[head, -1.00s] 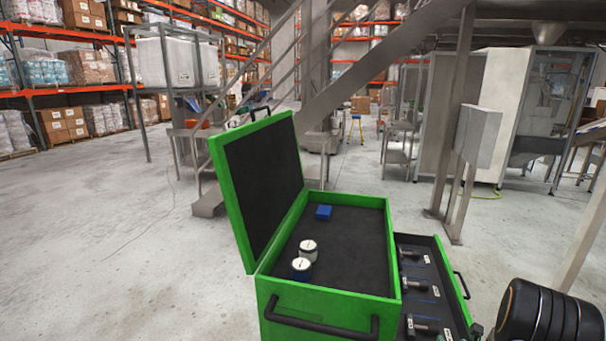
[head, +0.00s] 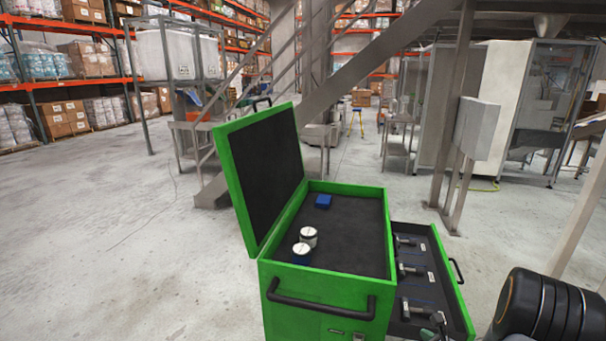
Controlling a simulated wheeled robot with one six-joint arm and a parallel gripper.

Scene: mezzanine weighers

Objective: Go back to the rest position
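A black rounded link of my arm fills the lower right corner of the head view. A small dark grey part at the bottom edge, by the drawer's front corner, looks like the end of my arm, my gripper (head: 437,322). Too little of it shows to tell whether its fingers are open or shut, or whether it holds anything. The green tool chest (head: 285,293) stands in front of me with its lid (head: 263,165) raised. Two round white-topped pieces (head: 309,235) (head: 302,250) and a blue block (head: 323,201) rest on its dark top tray.
The chest's drawer (head: 447,285) is pulled out to the right and holds several metal tools beside white labels. A metal staircase (head: 355,75) rises behind the chest, with a grey post (head: 447,120) to its right. The floor at left is clear.

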